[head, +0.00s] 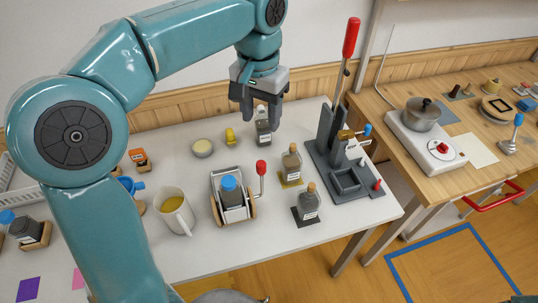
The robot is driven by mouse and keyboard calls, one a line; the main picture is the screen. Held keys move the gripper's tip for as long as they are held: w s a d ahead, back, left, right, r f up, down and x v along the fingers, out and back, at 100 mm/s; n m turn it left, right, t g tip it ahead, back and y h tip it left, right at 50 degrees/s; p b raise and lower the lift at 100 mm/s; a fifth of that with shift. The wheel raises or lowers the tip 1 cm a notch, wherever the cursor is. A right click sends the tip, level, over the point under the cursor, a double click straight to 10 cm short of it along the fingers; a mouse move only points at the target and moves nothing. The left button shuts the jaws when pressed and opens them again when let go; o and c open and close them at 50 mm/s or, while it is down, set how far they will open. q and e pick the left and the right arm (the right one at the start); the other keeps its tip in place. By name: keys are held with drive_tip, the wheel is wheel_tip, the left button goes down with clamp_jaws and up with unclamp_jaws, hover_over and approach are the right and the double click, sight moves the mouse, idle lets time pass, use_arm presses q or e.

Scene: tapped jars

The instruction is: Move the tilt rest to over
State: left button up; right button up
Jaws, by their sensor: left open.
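The tilt rest (214,200) stands on the white table, left of centre. It is a light metal cradle with wooden round sides and a lever with a red knob (262,167) upright at its right. A dark jar with a blue cap (229,187) sits in it, apparently leaning. My left gripper (262,113) is open, pointing down at the back of the table, behind the tilt rest. A grey jar with a pale label (264,131) is just below its fingertips; I cannot tell whether it stands between them. My right gripper is not in view.
A white mug of yellow liquid (174,211) stands left of the rest. Two corked bottles (291,165) (308,204) stand to its right, before a dark press with a tall red-handled lever (351,38). A wooden table with a pot (421,114) is further right.

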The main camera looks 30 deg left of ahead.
sight(261, 163)
use_arm(q)
wheel_tip(261, 163, down, 15)
drive_tip(key=shift+s+f, duration=0.15)
drive_tip(key=shift+f, duration=0.05)
drive_tip(key=shift+s+a+f, duration=0.1)
drive_tip(key=shift+a+f, duration=0.1)
drive_tip(key=shift+f, duration=0.3)
drive_tip(key=shift+d, duration=0.1)
clamp_jaws()
